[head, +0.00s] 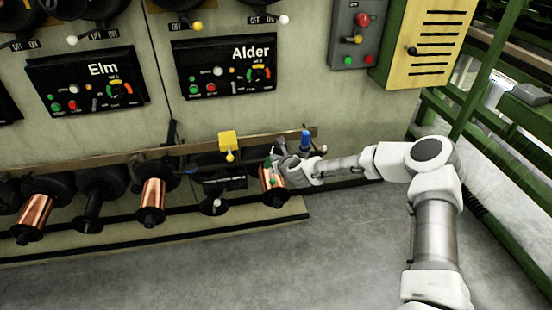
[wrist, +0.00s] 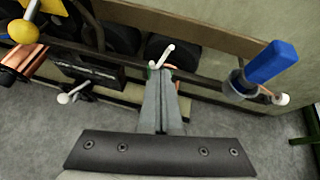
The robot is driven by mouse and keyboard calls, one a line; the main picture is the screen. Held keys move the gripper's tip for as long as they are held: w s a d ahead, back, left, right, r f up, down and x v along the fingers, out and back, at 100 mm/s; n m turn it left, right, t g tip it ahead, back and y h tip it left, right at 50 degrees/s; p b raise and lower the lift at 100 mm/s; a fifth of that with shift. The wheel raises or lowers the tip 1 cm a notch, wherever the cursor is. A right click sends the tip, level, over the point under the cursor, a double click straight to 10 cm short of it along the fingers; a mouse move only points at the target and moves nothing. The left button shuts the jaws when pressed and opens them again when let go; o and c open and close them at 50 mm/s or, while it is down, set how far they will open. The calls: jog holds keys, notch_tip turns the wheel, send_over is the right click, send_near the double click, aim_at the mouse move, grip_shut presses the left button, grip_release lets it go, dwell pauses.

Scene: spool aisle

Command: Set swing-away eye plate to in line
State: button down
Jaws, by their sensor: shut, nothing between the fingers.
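My gripper (head: 283,163) is at the right end of the spool row, near the rightmost copper spool (head: 271,186). In the wrist view my gripper (wrist: 162,76) is shut, its fingers together and empty. A pale lever (wrist: 165,54) with a rounded end stands just past the fingertips; I cannot tell if they touch. A blue handle (head: 305,138) stands upright to the right of my gripper; it also shows in the wrist view (wrist: 270,62), on a grey cylinder (wrist: 238,84). I cannot tell for sure which part is the swing-away eye plate or its setting.
A yellow block (head: 228,140) with a yellow ball knob (head: 230,157) is left of my gripper. A white knob (head: 217,203) sits lower. Black panels marked Elm (head: 88,85) and Alder (head: 225,68) hang above. The floor (head: 250,265) in front is clear. A green frame (head: 470,105) stands right.

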jog(key=shift+w+a+r, duration=0.2)
jog(key=shift+w+r, duration=0.25)
jog(key=shift+w, duration=0.25)
jog(key=shift+w+a+r, duration=0.15)
jog(key=shift+w+r, duration=0.25)
jog(key=shift+w, duration=0.3)
jog(key=shift+w+r, duration=0.1)
jog(key=shift+r, duration=0.05)
